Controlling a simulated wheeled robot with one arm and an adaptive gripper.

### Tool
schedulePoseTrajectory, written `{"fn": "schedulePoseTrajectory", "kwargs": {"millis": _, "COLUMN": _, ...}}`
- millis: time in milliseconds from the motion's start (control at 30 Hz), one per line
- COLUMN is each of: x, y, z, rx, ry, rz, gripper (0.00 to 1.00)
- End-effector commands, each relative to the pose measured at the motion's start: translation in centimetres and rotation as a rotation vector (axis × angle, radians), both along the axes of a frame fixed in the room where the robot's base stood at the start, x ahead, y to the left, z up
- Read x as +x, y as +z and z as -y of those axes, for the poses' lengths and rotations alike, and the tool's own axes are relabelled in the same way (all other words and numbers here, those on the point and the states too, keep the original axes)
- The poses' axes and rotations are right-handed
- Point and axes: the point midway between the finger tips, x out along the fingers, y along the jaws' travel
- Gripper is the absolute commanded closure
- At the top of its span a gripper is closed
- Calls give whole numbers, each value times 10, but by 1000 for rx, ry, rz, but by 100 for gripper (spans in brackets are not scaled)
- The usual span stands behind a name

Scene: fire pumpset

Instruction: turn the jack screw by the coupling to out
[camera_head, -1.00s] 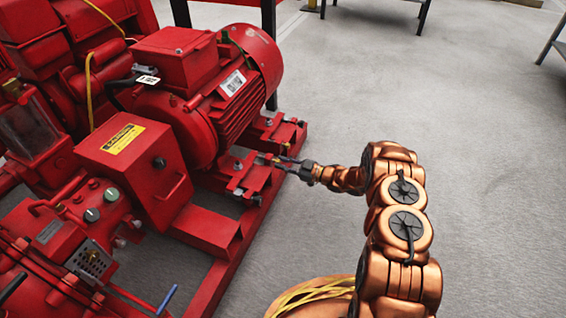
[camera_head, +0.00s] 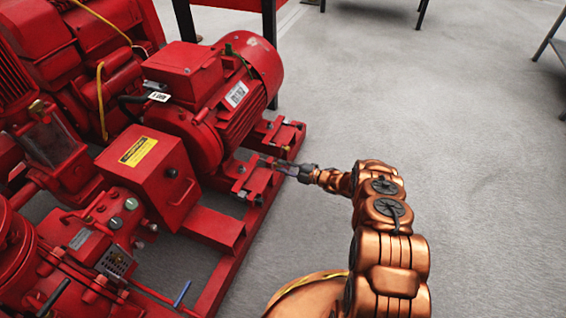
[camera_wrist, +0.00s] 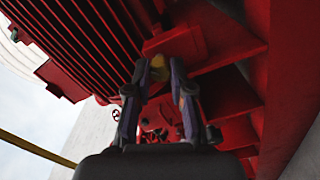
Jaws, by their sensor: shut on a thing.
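The jack screw (camera_wrist: 159,70) shows in the wrist view as a small brass-coloured head between my fingertips, in front of a red block. My gripper (camera_wrist: 160,76) is shut on it, with one finger on each side. In the head view my gripper (camera_head: 270,163) reaches in from the right to the motor's foot on the red base frame. The screw is too small and covered there to make out. The red motor (camera_head: 215,100) stands above the gripper. The screw's turn cannot be read from these views.
Table legs (camera_head: 547,40) stand at the far right.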

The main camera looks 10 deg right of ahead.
Motion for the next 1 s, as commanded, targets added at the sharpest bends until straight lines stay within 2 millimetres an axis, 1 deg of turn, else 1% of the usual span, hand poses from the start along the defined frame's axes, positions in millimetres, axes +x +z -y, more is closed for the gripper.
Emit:
{"fn": "schedulePoseTrajectory", "kwargs": {"millis": 500, "x": 0, "y": -1, "z": -1, "rx": -267, "ry": 1, "rz": 367, "gripper": 100}}
{"fn": "schedulePoseTrajectory", "kwargs": {"millis": 733, "x": 0, "y": -1, "z": -1, "rx": -344, "ry": 0, "rz": 474, "gripper": 100}}
{"fn": "schedulePoseTrajectory", "kwargs": {"millis": 1000, "x": 0, "y": -1, "z": 0, "rx": -388, "ry": 0, "rz": 535, "gripper": 100}}
